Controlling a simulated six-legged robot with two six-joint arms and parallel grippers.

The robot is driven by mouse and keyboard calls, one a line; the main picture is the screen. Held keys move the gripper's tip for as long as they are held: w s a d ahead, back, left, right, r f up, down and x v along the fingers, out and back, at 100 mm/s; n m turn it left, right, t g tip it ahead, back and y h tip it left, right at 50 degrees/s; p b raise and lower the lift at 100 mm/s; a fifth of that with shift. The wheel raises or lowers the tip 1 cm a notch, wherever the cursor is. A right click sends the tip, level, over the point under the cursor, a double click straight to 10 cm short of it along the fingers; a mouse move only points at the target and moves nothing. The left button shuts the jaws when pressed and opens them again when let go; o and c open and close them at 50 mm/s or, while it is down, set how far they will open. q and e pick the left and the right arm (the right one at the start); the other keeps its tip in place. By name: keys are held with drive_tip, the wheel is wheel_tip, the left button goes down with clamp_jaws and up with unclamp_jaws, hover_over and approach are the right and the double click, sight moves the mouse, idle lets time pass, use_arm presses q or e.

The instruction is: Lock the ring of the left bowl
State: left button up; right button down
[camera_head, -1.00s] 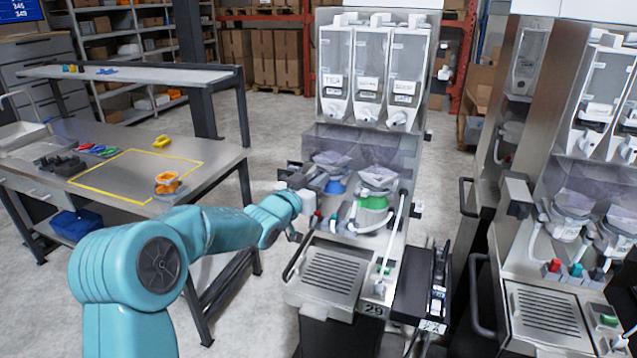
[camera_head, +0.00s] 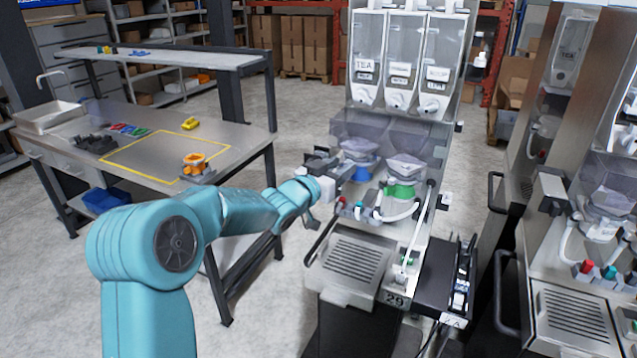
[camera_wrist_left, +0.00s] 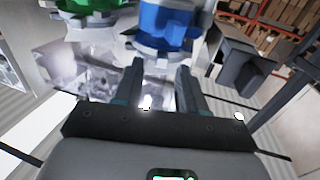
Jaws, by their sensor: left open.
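The left bowl (camera_head: 358,150) stands in the dispenser numbered 29, with a blue ring (camera_head: 361,173) at its base. The blue ring also shows large at the top of the left wrist view (camera_wrist_left: 166,22). My left gripper (camera_head: 335,168) is at the left side of this bowl, close to the blue ring. In the left wrist view my left gripper (camera_wrist_left: 160,68) has its two fingers apart with nothing between them, pointing at the blue ring. I cannot tell whether a fingertip touches it. My right gripper is out of view.
A second bowl (camera_head: 404,166) with a green ring (camera_head: 399,191) stands just right of the left bowl. Red and teal taps and a drip tray (camera_head: 353,262) are below. A workbench (camera_head: 235,145) stands left, and another dispenser (camera_head: 575,230) stands right.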

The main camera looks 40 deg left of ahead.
use_arm(q)
drive_tip(key=s+b, duration=0.3)
drive_tip(key=s, duration=1.1)
drive_tip(key=shift+s, duration=0.4)
